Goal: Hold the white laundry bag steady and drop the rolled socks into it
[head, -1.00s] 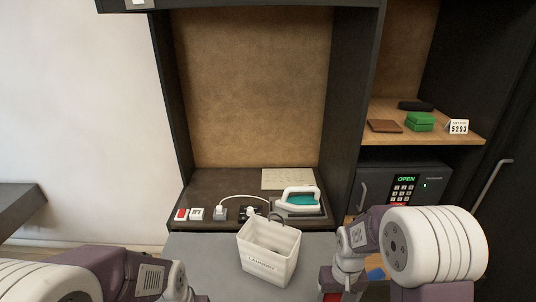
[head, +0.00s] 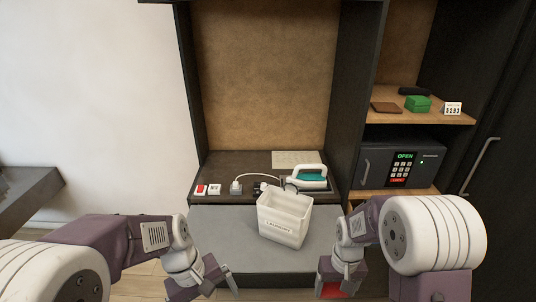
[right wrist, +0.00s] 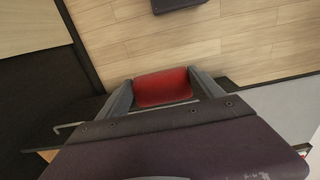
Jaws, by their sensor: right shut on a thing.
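The white laundry bag (head: 283,228), an open-topped container lettered "LAUNDRY", stands upright on the grey surface in the head view. Its visible inside looks empty. My right gripper (head: 338,290) is low, to the right of and nearer than the bag. It is shut on a red roll, which I take to be the rolled socks (head: 331,290). In the right wrist view the red roll (right wrist: 162,87) sits between both fingers, above the wood floor. My left gripper (head: 208,287) is low, left of the bag, with its fingers apart and empty. Neither gripper touches the bag.
Behind the bag, an iron (head: 308,178) stands on the dark counter (head: 225,170) beside a corded plug (head: 236,187) and small switch blocks. A safe (head: 400,165) reading OPEN is at right, under a wooden shelf (head: 430,112). The grey surface (head: 228,235) is clear left of the bag.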

